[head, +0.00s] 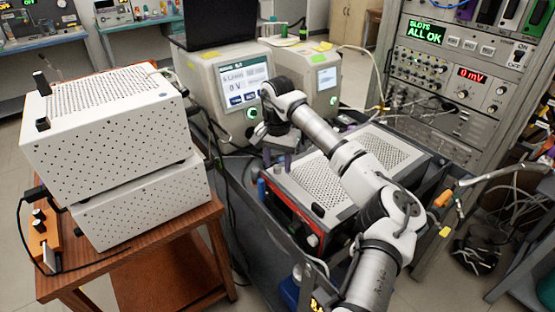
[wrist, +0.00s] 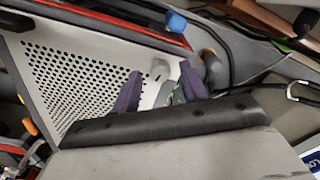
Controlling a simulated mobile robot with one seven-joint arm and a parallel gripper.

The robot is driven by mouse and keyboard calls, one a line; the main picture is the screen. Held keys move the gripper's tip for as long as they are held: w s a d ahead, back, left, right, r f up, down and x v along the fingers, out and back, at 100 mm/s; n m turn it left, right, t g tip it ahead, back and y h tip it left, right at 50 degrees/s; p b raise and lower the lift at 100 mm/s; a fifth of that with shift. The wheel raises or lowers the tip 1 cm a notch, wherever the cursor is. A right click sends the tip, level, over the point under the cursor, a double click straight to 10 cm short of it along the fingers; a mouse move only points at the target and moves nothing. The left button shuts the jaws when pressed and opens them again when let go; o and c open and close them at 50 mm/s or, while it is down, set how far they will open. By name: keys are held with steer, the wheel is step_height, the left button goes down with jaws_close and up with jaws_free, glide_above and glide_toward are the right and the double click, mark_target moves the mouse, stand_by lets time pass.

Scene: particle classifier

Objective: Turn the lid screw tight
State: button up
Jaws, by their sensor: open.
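My gripper (wrist: 160,88) has two purple fingers, spread well apart in the wrist view. It hangs at the end of my white and grey arm in the head view, between the white display instruments and the red-fronted instrument. A small pale rounded part (wrist: 161,70) shows between the fingertips; I cannot tell whether it is the lid screw or whether a finger touches it. No lid screw can be made out for certain in the head view, where my wrist covers that area.
The red-fronted instrument (head: 290,205) with a perforated white top lies under my arm; its top also shows in the wrist view (wrist: 70,75). White display instruments (head: 230,80) stand behind. White perforated boxes (head: 110,110) sit on a wooden table at left. A rack (head: 470,75) stands at right.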

steer(key=shift+f, duration=0.3)
jaws_close()
